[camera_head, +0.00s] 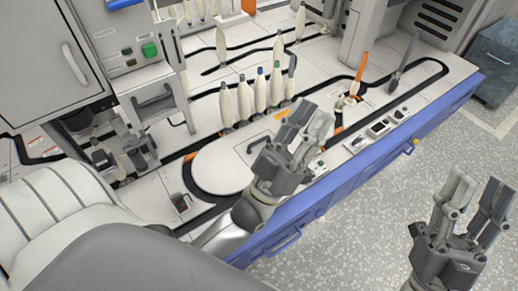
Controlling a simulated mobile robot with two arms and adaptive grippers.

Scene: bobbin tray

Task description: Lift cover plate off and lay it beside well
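A pale flat plate with a rounded left end (212,168), likely the cover plate, lies on the white worktop inside a black curved groove. My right gripper (475,192) is open and empty over the floor, right of the worktop. The well cannot be made out; it may be hidden.
Several white bobbins (245,100) stand upright behind the plate, some with coloured tips. An orange-tipped spindle (361,72) and a dark pointed tool (406,58) stand further right. A control strip (380,128) runs along the blue front edge (350,174). A grey cabinet (55,60) rises at left.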

